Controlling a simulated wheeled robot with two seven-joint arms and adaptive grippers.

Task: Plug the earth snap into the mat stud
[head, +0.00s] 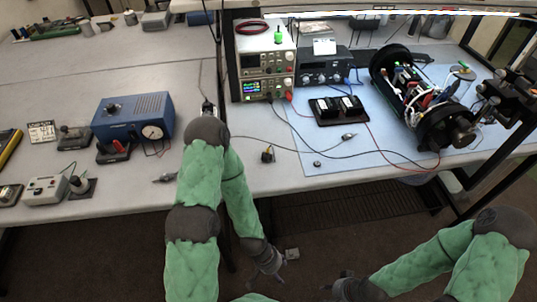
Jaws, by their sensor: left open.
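A small dark round stud (317,164) sits on the front left part of the light blue mat (285,137). A small black and yellowish piece (268,154) stands on the bare grey bench just left of the mat; it may be the earth snap, but it is too small to be sure. It is apart from the stud. My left gripper (270,268) is open, low in front of the bench edge and away from both. My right gripper (338,288) is low at the bottom of the view; its fingers are too unclear to judge.
A dark cable crosses the bench and mat near the stud. A black tray (338,112), stacked instruments (265,68) and an open cylinder (425,100) stand behind. A blue box (133,116) stands at left. The bench front edge lies between my grippers and the mat.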

